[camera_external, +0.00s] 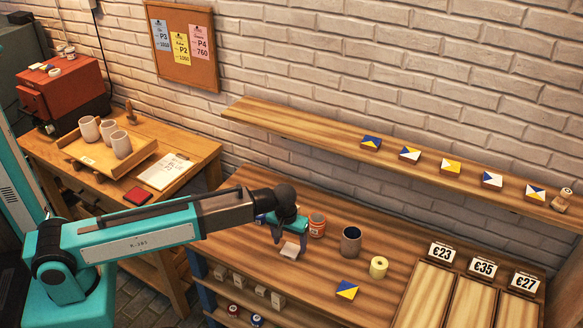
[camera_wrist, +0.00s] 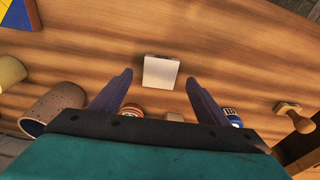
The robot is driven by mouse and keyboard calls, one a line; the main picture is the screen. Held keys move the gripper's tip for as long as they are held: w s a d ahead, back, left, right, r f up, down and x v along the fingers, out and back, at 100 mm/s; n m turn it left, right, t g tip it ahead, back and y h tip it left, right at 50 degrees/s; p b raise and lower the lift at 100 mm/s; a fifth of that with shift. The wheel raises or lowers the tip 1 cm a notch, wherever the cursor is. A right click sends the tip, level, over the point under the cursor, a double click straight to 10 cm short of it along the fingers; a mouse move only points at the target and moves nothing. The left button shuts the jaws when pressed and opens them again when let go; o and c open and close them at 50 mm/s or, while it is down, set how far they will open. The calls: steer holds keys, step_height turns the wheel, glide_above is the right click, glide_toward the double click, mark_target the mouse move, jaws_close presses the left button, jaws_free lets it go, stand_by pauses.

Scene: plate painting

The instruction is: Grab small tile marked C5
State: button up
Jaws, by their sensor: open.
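A small pale tile (camera_external: 290,250) lies on the wooden workbench below my gripper (camera_external: 289,239). It also shows in the wrist view as a white block (camera_wrist: 161,70), between the two open fingers (camera_wrist: 160,78) with a gap on each side. No C5 mark can be read on it. A blue and yellow tile (camera_external: 347,290) lies on the bench further right, and its corner shows in the wrist view (camera_wrist: 18,14).
A wooden stamp (camera_wrist: 289,115) and a blue-banded jar (camera_wrist: 233,117) show in the wrist view. Price-marked trays (camera_external: 433,290) are at the right.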

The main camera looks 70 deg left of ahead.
mark_target(291, 251)
steer(key=shift+w+a+f+p, duration=0.1)
steer(key=shift+f+p, duration=0.1)
steer(key=shift+f, duration=0.5)
steer(key=shift+w+a+f+p, duration=0.1)
steer(key=shift+f+p, duration=0.1)
steer(key=shift+f, duration=0.5)
steer(key=c, duration=1.2)
